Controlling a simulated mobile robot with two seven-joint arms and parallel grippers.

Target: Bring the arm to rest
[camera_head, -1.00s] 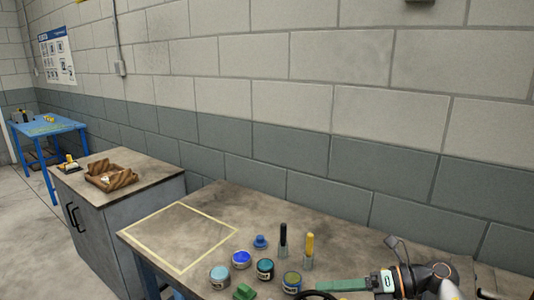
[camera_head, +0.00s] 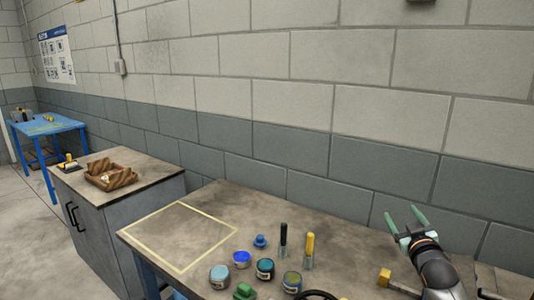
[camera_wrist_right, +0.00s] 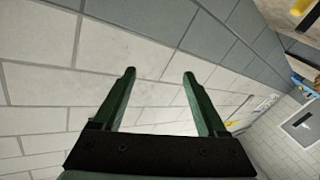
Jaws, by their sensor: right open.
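My right gripper (camera_head: 404,218) is at the right of the head view, above the right part of the workbench (camera_head: 210,203). Its two green fingers are spread apart and point up toward the wall, with nothing between them. In the right wrist view the open fingers (camera_wrist_right: 160,75) show against the block wall, empty. My left gripper is not in view.
On the bench stand several paint jars, such as a blue one (camera_head: 241,259), a green piece (camera_head: 244,291), and black-handled (camera_head: 283,240) and yellow-handled (camera_head: 309,250) tools. A taped rectangle (camera_head: 208,214) is empty. A cabinet (camera_head: 120,230) bears a wooden tray (camera_head: 108,184).

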